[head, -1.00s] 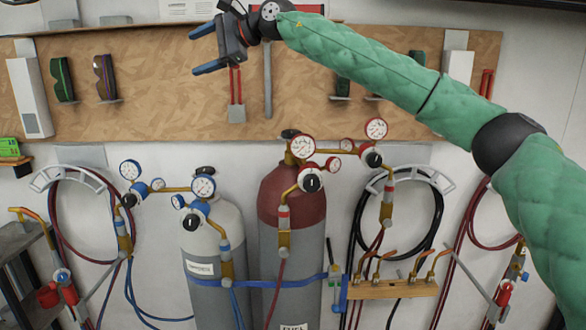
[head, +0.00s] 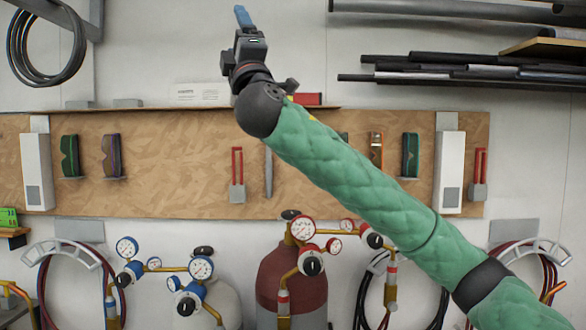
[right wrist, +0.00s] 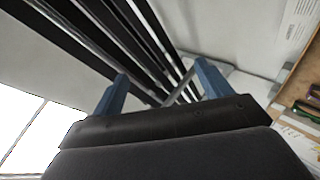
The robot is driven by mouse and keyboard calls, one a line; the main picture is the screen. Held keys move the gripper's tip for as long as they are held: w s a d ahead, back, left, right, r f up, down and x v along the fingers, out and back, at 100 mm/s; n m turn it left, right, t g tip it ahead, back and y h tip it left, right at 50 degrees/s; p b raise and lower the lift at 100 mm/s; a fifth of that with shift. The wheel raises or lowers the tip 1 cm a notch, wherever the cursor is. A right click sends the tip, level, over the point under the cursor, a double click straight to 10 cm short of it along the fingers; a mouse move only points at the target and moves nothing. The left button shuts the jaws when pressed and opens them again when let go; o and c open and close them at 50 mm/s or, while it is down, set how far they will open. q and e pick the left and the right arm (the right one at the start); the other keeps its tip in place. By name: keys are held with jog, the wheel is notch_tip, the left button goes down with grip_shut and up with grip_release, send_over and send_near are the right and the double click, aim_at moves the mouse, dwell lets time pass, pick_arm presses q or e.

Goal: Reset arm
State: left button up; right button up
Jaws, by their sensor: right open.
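My right arm, in a green quilted sleeve, reaches up and left across the head view. Its gripper (head: 243,18) is raised above the top edge of the wooden tool board, with a blue fingertip pointing up. In the right wrist view the two blue fingers of this gripper (right wrist: 160,92) stand wide apart with nothing between them. Dark rods show beyond them. My left gripper is not in view.
The tool board (head: 190,160) on the wall carries goggles (head: 111,156) and red-handled tools (head: 237,170). Gas cylinders (head: 292,275) with gauges stand below. Dark bars (head: 450,72) are racked upper right, and a coil (head: 46,45) hangs upper left.

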jog(key=w+d+f+m+g+h, duration=0.2)
jog(key=d+f+m+h, duration=0.25)
jog(key=f, duration=0.45)
jog(key=w+d+f+m+g+h, duration=0.1)
jog(key=d+f+m+h, duration=0.2)
jog(key=f+m, duration=0.4)
jog(key=w+d+f+m+g+h, duration=0.25)
jog(key=f+m+h, duration=0.2)
jog(key=f, duration=0.55)
jog(key=s+d+f+m+g+y, duration=0.1)
jog(key=s+d+f+m+g, duration=0.2)
jog(key=f, duration=1.2)
jog(key=s+d+f+g, duration=0.3)
jog(key=d+f, duration=0.2)
jog(key=f, duration=1)
jog(key=s+d+f+m+g, duration=0.1)
jog(key=s+d+f+g, duration=0.1)
jog(key=s+f, duration=0.6)
jog(key=s+d+f+m+g, duration=0.15)
jog(key=s+f, duration=0.25)
jog(key=f, duration=0.8)
jog(key=s+d+f+m+g, duration=0.1)
jog(key=s+d+f+g, duration=0.15)
jog(key=s+f, duration=0.55)
jog(key=s+f+g, duration=0.5)
jog(key=s+f, duration=1.3)
jog(key=s, duration=0.1)
jog(key=shift+d+h, duration=0.3)
jog(key=shift+h, duration=0.1)
jog(key=shift+s, duration=0.1)
